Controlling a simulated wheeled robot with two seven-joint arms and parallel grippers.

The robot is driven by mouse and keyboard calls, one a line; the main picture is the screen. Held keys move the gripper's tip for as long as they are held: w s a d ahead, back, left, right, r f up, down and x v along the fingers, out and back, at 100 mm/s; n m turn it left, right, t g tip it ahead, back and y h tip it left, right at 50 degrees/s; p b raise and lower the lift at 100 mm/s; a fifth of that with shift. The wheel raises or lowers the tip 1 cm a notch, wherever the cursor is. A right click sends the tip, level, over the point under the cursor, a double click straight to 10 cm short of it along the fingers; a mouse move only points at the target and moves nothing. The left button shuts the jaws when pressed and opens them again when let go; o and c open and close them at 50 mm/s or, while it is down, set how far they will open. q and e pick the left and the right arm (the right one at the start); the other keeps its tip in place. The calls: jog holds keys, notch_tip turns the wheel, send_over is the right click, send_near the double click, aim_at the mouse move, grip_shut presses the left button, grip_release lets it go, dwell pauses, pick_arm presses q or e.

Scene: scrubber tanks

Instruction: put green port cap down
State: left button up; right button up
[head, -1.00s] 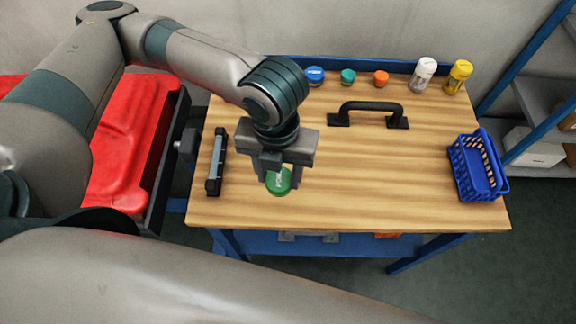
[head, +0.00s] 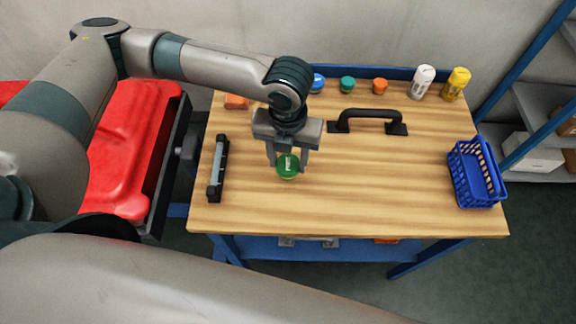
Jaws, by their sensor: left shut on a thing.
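The green port cap (head: 288,167) is a round green lid with a pale mark on top, in the head view over the left-middle part of the wooden table (head: 380,190). My left gripper (head: 288,162) points down and is shut on the green cap, with a finger on each side of it. I cannot tell whether the cap touches the table top or hangs just above it. My right gripper is not in view.
A black-grey bar tool (head: 218,168) lies left of the cap. A black handle (head: 368,120), a teal cap (head: 347,84), an orange cap (head: 380,86), a white bottle (head: 423,81) and a yellow bottle (head: 455,83) stand behind. A blue basket (head: 475,173) stands right. The table's middle is clear.

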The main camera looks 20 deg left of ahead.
aim_at(288, 163)
pick_arm(q)
notch_tip(288, 163, down, 3)
jog(key=shift+f+p, duration=0.15)
jog(key=shift+p, duration=0.55)
jog(key=shift+f, duration=0.35)
jog(key=o, duration=1.2)
jog(key=shift+f, duration=0.1)
jog(key=shift+o, duration=0.2)
notch_tip(288, 163, up, 11)
jog(key=b, duration=0.3)
jog(key=shift+r, duration=0.65)
